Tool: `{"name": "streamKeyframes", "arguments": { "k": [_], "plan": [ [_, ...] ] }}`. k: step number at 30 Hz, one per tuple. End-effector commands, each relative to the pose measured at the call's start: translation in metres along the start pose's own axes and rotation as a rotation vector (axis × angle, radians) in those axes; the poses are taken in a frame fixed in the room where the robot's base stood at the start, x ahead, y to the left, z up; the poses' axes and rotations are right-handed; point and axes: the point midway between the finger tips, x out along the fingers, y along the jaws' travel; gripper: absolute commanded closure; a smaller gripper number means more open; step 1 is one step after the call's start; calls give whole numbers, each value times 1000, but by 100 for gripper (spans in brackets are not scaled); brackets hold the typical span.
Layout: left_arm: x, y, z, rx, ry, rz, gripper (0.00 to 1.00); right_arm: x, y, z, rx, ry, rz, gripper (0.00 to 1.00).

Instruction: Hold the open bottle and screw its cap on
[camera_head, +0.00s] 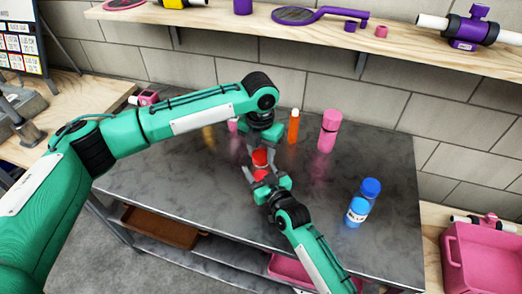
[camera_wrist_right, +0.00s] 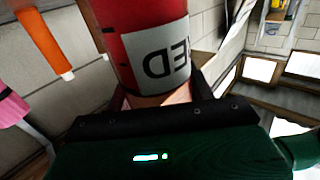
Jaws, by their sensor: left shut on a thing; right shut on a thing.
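The red bottle (camera_wrist_right: 150,45) stands between my right gripper's fingers in the right wrist view, with a white label that reads upside down. My right gripper (camera_head: 260,176) is shut on this bottle (camera_head: 261,174) over the grey table. My left gripper (camera_head: 258,148) points down from above and is shut on the red cap (camera_head: 260,157), directly over the bottle. The fingers hide much of both parts. I cannot tell whether cap and bottle touch.
A wooden shelf (camera_head: 410,45) runs along the wall. A pink bin (camera_head: 485,262) is at right. The table's front right is clear.

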Motion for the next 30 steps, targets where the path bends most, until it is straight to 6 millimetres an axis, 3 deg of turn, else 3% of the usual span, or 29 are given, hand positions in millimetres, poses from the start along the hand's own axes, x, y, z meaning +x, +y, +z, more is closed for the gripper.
{"name": "streamKeyframes", "arguments": {
  "k": [3, 9, 20, 21, 23, 24, 30],
  "plan": [
    [-1, 0, 0, 173, 3, 0, 78, 0, 0, 0, 0, -1, 0, 100],
    [-1, 0, 0, 357, 7, 0, 78, 0, 0, 0, 0, -1, 0, 100],
    [-1, 0, 0, 387, 7, 0, 78, 0, 0, 1, 0, -1, 0, 100],
    [-1, 0, 0, 387, 7, 0, 51, 0, 0, 1, 0, -1, 0, 100],
    [-1, 0, 0, 387, 7, 0, 40, 0, 0, 1, 0, -1, 0, 100],
    [-1, 0, 0, 386, 8, 0, 35, 0, 0, 1, 0, -1, 0, 100],
    [0, 0, 0, 386, 8, 0, 35, 0, 0, 1, 0, -1, 0, 100]
  ]
}}
